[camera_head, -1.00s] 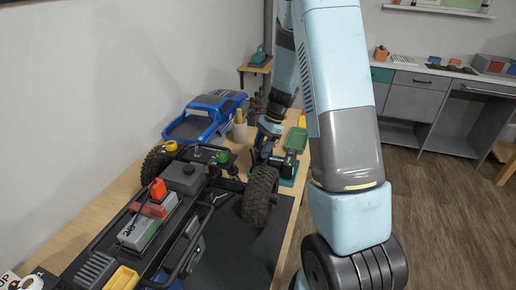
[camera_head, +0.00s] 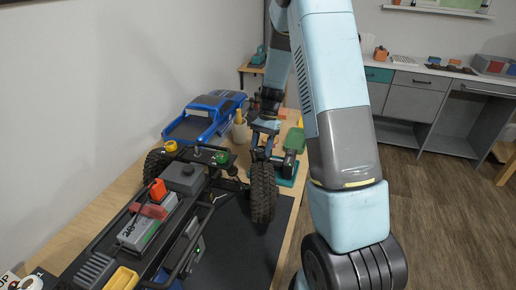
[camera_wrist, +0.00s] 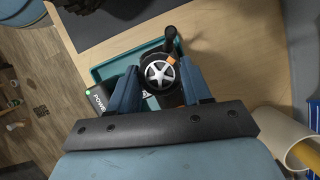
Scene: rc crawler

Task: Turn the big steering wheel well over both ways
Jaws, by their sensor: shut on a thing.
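The big steering wheel (camera_wrist: 160,74) has a black rim, a silver star-shaped hub and an orange mark at its upper right in the wrist view. My gripper (camera_wrist: 160,68) is shut on it, with one blue finger on each side of the rim. The wheel belongs to a dark controller in a teal tray (camera_wrist: 104,72). In the head view my gripper (camera_head: 265,124) is down at the controller, and the steering wheel cannot be made out there. The black crawler (camera_head: 185,178) stands at left, its near front tyre (camera_head: 263,193) pointing nearly straight along the chassis.
A blue truck body (camera_head: 205,117) lies behind the crawler. A cream cylinder (camera_wrist: 290,137) stands near my gripper. A dark mat (camera_head: 240,245) lies beside the crawler. Bare wood (camera_wrist: 230,45) shows right of the tray in the wrist view.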

